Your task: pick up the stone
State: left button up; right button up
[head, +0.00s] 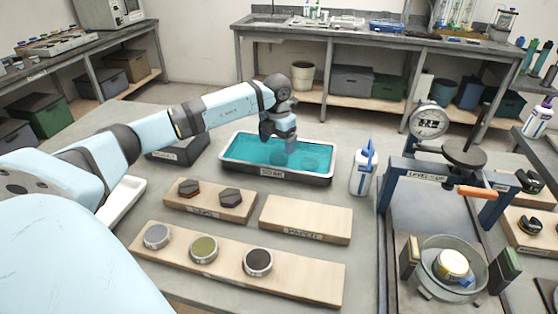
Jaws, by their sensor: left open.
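My left gripper (291,146) reaches in from the left and points down over the soak tray (268,179), a dark tray of teal water. It is open; its fingertips are at or just above the water, and I cannot tell which. Two dark hexagonal pieces, one with a reddish edge (187,187) and one with a purplish edge (230,196), sit on a labelled wooden board (208,209). My right gripper is not in view.
An empty wooden board (305,218) and a board with three round tins (205,248) lie in front. A white bottle (362,170) stands right of the tray. A blue frame with a dial (428,122) and a glass bowl (447,285) fill the right side.

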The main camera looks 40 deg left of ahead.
aim_at(278, 158)
pick_arm(q)
notch_tip(278, 158, down, 5)
jog(key=shift+f, duration=0.2)
jog(key=c, duration=1)
